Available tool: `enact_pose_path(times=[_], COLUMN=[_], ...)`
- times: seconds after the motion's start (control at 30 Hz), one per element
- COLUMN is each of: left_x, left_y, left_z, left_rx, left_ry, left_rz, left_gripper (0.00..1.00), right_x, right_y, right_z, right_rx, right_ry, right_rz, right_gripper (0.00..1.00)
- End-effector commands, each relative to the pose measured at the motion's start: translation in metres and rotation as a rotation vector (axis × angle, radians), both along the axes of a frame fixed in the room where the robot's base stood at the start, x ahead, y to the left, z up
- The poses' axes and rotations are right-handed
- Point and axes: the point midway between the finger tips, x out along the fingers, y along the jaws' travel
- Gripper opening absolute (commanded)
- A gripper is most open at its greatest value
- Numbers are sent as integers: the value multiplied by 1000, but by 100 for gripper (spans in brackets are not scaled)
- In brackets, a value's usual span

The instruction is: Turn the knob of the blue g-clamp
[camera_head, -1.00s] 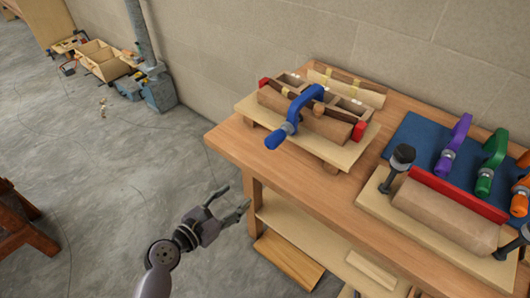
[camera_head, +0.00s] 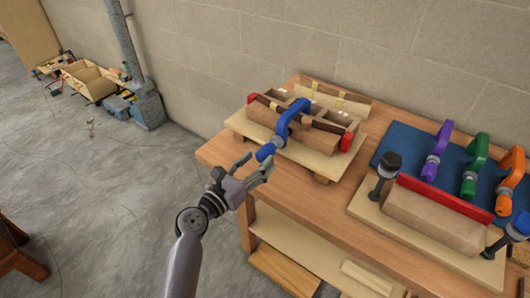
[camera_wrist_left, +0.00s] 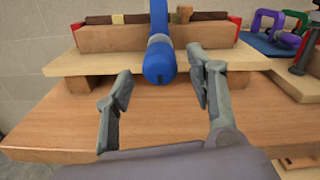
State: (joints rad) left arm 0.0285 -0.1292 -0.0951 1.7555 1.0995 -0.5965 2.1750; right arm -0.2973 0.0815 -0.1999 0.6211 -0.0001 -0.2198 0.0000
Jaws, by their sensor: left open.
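The blue g-clamp (camera_head: 289,121) sits across the wooden lamination form (camera_head: 262,126) at the left part of the workbench. Its blue knob (camera_head: 265,152) sticks out toward the front left. My left gripper (camera_head: 258,168) is open and empty, just in front of and slightly below the knob. In the left wrist view, the blue knob (camera_wrist_left: 159,66) shows beyond and between the two spread fingers (camera_wrist_left: 158,92), nearer the right finger and apart from both as far as I can tell. My right gripper is not in view.
The form rests on a raised pale board (camera_head: 312,163) on the workbench (camera_head: 290,190). To the right, a blue mat (camera_head: 402,142) holds purple (camera_head: 437,150), green (camera_head: 474,165) and orange clamps (camera_head: 510,180). Another form (camera_head: 430,218) with a red strip stands at front right. A wall runs behind.

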Motion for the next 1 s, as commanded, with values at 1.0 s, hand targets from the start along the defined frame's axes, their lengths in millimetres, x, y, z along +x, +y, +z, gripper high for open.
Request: enact_pose_path(times=[1.0], left_x=[33], left_y=[-25], left_z=[0], left_rx=[1], left_ry=[-1], left_rz=[0], left_gripper=[26], right_x=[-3], right_y=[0], right_z=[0], right_rx=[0], right_ry=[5], right_rz=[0], right_gripper=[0])
